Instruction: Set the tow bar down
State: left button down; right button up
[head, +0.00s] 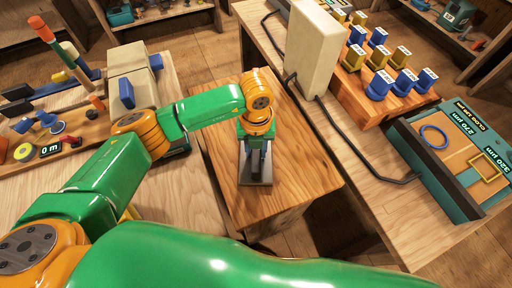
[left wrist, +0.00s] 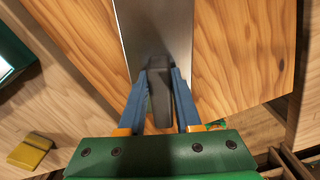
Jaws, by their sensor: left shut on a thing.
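My left gripper (head: 257,148) points down over the small wooden table (head: 220,165) in the middle of the head view. In the left wrist view its two blue fingers (left wrist: 160,84) are shut on a dark upright grip. This grip is part of a flat grey metal piece (left wrist: 155,30), which I take to be the tow bar. The grey piece also shows below the gripper in the head view (head: 256,176), at the table top. I cannot tell whether it touches the wood or hangs just above it. My right gripper is out of view.
The table top is bare around the grey piece. A bench on the right holds a beige upright block (head: 314,48), a wooden rack (head: 352,85) of blue and yellow pieces, a dark cable and a teal gauge box (head: 440,178). A bench with tools (head: 60,125) stands left.

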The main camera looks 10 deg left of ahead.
pick_arm(q)
jog(key=c, duration=0.6)
grip_release()
notch_tip(320, 180, up, 12)
jog(key=b, duration=0.1)
jog(key=shift+r, duration=0.15)
